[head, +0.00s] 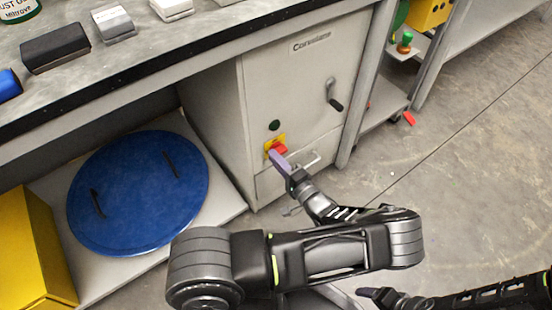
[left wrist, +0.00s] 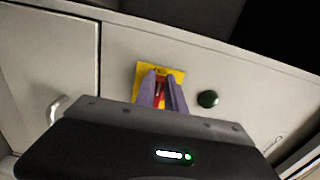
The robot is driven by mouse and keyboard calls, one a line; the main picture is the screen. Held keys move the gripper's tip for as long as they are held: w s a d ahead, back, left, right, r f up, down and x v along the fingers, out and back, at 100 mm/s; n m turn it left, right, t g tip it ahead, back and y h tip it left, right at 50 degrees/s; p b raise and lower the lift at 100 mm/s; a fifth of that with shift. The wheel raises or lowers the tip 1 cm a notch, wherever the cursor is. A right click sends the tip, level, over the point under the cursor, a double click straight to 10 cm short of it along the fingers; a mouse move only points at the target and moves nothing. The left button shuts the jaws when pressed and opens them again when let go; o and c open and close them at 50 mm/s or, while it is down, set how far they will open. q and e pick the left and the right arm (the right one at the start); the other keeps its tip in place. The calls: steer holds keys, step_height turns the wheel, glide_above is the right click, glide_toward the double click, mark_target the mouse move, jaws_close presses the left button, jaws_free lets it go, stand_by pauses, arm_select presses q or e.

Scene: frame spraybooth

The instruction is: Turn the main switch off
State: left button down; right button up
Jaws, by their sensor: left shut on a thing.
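The main switch is a red handle (head: 278,147) on a yellow plate (head: 268,147), on the front of a grey cabinet (head: 290,90) under the workbench. In the left wrist view the red handle (left wrist: 160,92) sits between the purple fingers, with the yellow plate (left wrist: 176,75) behind it. My left gripper (head: 277,156) is shut on the red handle; its fingers hide part of it. It also shows in the left wrist view (left wrist: 162,92). My right gripper (head: 372,294) is at the bottom of the head view, away from the cabinet; its jaw opening is unclear.
A dark green button (head: 274,125) is just above the switch. A black door handle (head: 333,95) and a drawer pull (head: 311,160) stick out from the cabinet. A blue round lid (head: 138,190) lies on the lower shelf.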

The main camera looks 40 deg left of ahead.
arm_select(q)
steer(key=shift+f, duration=0.1)
steer(key=c, duration=1.4)
jaws_free()
steer(key=p+v, duration=0.1)
steer(key=v, duration=0.6)
steer(key=shift+d, duration=0.4)
steer(key=shift+s, duration=0.15)
